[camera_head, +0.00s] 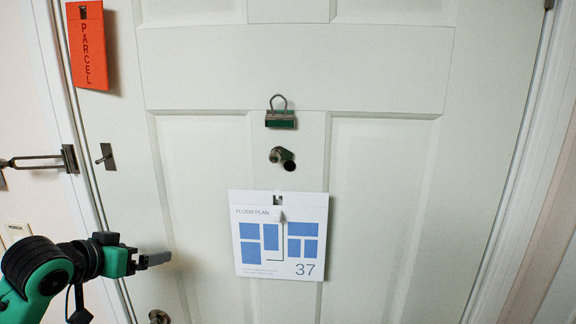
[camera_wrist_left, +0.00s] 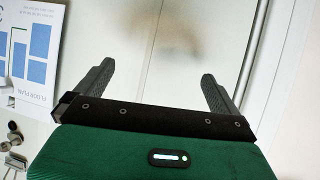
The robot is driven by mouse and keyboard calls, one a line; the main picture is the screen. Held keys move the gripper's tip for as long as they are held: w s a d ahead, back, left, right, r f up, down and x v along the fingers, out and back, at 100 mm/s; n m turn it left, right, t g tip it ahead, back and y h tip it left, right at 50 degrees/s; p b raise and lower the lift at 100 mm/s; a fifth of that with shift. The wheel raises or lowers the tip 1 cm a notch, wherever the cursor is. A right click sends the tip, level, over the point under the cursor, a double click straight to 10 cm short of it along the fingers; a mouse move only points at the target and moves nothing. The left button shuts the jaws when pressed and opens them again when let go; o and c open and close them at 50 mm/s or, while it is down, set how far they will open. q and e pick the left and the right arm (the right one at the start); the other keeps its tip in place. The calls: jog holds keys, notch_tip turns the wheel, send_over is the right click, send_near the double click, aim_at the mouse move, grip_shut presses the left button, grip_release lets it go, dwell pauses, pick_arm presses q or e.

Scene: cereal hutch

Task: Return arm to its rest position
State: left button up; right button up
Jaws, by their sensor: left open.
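My left gripper (camera_head: 155,260) comes in from the lower left in the head view, in front of the white door (camera_head: 390,70). In the left wrist view its two dark fingers (camera_wrist_left: 158,88) are spread apart with nothing between them. The gripper is open and apart from the floor plan card (camera_head: 256,268), which hangs to its right. That card also shows at the left of the left wrist view (camera_wrist_left: 22,88). My right gripper is in neither view.
A red PARCEL tag (camera_head: 88,50) hangs at the upper left. A door latch (camera_head: 68,159) and a small lever (camera_head: 106,156) are at the left edge. A green clip (camera_head: 281,119) and a metal knob (camera_head: 276,155) are above the card. The door's right side is clear.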

pick_arm(q)
jog(key=s+d+f+g+y, duration=0.15)
jog(key=s+f, duration=0.25)
jog(key=f, duration=0.4)
jog(key=s+d+f+g, duration=0.1)
jog(key=s+d+f, duration=0.1)
jog(key=s+f, duration=0.35)
jog(key=s+d+f+g, duration=0.1)
jog(key=s+d+f, duration=0.1)
jog(key=f, duration=0.8)
jog(key=s+d+f+g+y, duration=0.1)
jog(key=s+f+g, duration=0.1)
jog(key=s+f, duration=0.6)
jog(key=s+d+f+g+y, duration=0.1)
jog(key=s+f+g, duration=0.2)
jog(key=s, duration=0.8)
notch_tip(320, 180, down, 34)
jog(key=s+f+b, duration=0.1)
jog(key=s+b, duration=0.1)
jog(key=s+a+f+g, duration=0.2)
jog(key=s+a+f, duration=0.1)
jog(key=s+f, duration=1.5)
jog(key=shift+f+b, duration=0.25)
jog(key=shift+b, duration=0.1)
